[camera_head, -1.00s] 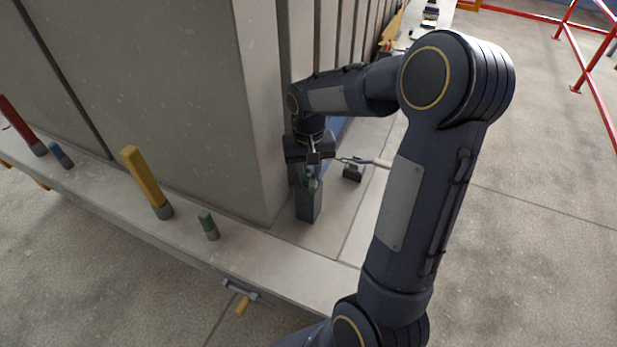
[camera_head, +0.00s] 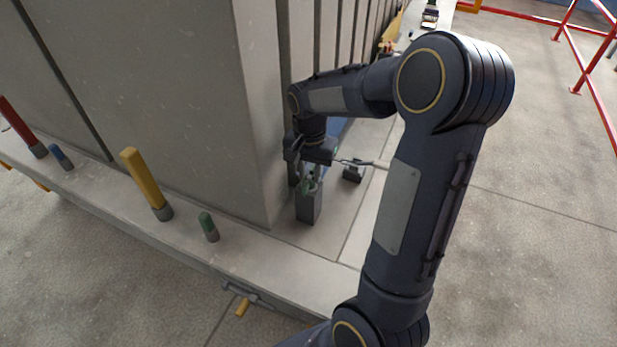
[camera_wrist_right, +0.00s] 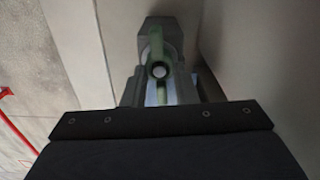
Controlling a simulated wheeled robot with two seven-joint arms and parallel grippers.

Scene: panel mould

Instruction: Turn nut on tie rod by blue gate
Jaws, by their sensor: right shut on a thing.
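My right gripper (camera_head: 310,170) points down at the corner of the grey mould and is shut on a green wing-like nut (camera_head: 313,184). The nut sits at a dark grey block (camera_head: 309,206) on the pale bed. In the right wrist view the green nut (camera_wrist_right: 157,50) shows around a round pale rod end (camera_wrist_right: 159,70), in front of a grey block. A blue strip, perhaps the blue gate (camera_head: 334,131), shows behind the gripper, mostly hidden. My left gripper is not in view.
A grey rod (camera_head: 362,163) and a small dark block (camera_head: 353,173) lie just right of the gripper. The tall mould wall (camera_head: 180,90) stands close on the left. Yellow (camera_head: 147,183), red (camera_head: 18,125), blue and green posts line the bed's edge. A red railing (camera_head: 590,75) stands at right.

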